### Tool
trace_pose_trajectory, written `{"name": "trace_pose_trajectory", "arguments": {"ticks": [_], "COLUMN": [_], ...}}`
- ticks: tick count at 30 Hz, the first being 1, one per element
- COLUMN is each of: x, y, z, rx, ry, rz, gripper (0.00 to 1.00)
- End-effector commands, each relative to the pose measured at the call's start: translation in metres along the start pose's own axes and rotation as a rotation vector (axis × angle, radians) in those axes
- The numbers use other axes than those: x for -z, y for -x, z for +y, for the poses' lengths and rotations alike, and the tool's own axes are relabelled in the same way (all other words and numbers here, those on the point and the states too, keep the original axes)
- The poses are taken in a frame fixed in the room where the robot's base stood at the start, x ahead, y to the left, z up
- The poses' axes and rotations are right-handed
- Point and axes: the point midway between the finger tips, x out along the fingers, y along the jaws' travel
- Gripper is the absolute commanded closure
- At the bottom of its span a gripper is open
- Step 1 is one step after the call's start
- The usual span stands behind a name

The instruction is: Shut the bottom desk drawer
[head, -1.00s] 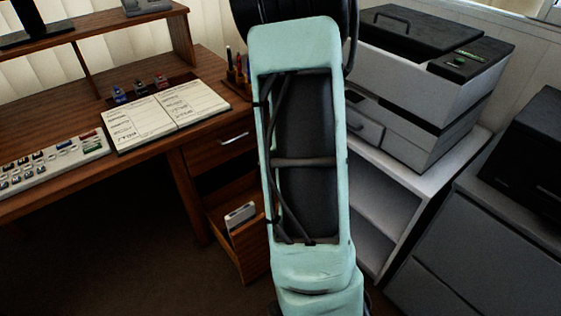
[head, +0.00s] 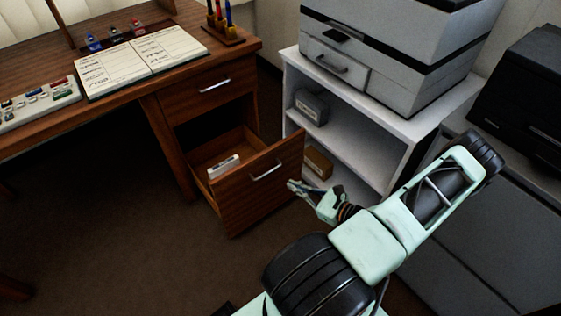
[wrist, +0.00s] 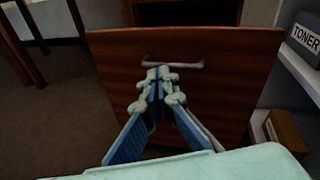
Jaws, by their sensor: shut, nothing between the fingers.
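The bottom desk drawer (head: 256,192) stands pulled out from the wooden desk, with a pale boxy item (head: 224,167) inside it. Its front panel has a metal handle (head: 267,171). In the wrist view the drawer front (wrist: 215,100) fills the middle, with the handle (wrist: 172,64) just beyond my fingertips. My gripper (head: 293,188) is shut and empty, in front of the drawer front near its right side and pointing at it. In the wrist view my gripper (wrist: 159,75) points at the panel just below the handle. I cannot tell whether the fingertips touch it.
A white shelf unit (head: 375,112) holding a grey box (head: 311,107) and a brown box (head: 318,162) stands close right of the drawer, with a printer (head: 385,60) on top. The upper drawer (head: 215,88) is shut. Floor left of the drawer is clear.

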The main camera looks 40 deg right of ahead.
Motion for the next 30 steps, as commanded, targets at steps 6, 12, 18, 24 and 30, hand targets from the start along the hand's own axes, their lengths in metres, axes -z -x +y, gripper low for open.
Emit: {"name": "trace_pose_trajectory", "arguments": {"ticks": [6,12,18,24,30], "x": [0.0,-0.003,-0.006,-0.01,-0.015], "y": [0.002,-0.005,-0.038,-0.08,-0.113], "z": [-0.016,-0.023,-0.031,-0.042,-0.051], "rx": [0.211,0.252,0.249,0.248,0.248], "ry": [-0.171,-0.202,-0.201,-0.199,-0.2], "rz": [-0.128,-0.156,-0.156,-0.154,-0.153], "gripper": [1.0,1.0,1.0,1.0,1.0]}}
